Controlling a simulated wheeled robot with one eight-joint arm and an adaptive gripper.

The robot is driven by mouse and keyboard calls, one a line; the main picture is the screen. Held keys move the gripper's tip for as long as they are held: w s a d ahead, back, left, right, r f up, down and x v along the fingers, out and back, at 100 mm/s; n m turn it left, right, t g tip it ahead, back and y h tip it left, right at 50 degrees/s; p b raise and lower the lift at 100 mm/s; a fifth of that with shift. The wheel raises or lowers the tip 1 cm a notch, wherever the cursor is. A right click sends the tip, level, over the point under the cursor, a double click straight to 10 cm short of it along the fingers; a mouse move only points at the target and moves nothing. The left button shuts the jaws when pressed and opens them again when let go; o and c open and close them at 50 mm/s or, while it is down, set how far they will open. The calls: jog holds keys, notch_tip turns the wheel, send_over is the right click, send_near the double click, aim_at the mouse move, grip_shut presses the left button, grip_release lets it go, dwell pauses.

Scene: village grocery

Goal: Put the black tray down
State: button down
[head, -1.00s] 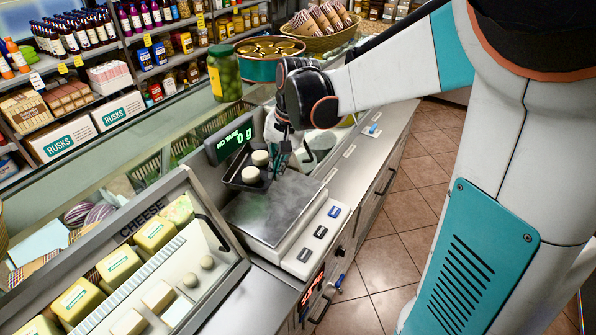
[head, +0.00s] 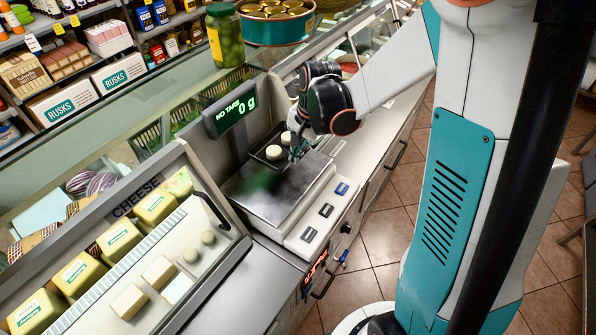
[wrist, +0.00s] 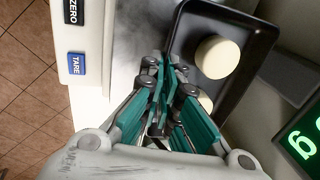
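The black tray (head: 258,154) carries two pale round cheeses (head: 273,152). It is at the back of the scale's metal plate (head: 265,200), below the display. The tray also shows in the wrist view (wrist: 246,46), where one cheese (wrist: 213,57) is plain and the other is partly behind my fingers. My gripper (head: 294,152) is at the tray's near right edge. In the wrist view my gripper's fingers (wrist: 166,68) are close together at the tray's rim and look shut on it. I cannot tell whether the tray touches the plate.
The scale display (head: 232,113) reads 0 g. Much of the metal plate is bare. A glass cheese case (head: 125,240) stands at the left. A jar of green pickles (head: 226,40) and a round tin tub (head: 275,25) stand behind the scale.

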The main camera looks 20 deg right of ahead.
aim_at(296, 176)
jog(key=shift+s+d+b+x, duration=0.15)
jog(key=shift+s+b+x, duration=0.1)
jog(key=shift+x, duration=0.9)
jog(key=shift+s+d+b+x, duration=0.15)
jog(key=shift+b+x, duration=0.1)
jog(key=shift+x, duration=0.95)
jog(key=shift+s+d+b+x, duration=0.15)
jog(key=shift+s+b+x, duration=0.1)
jog(key=shift+x, duration=0.9)
jog(key=shift+f, duration=0.25)
jog(key=shift+f, duration=0.15)
jog(key=c, duration=1.8)
grip_release()
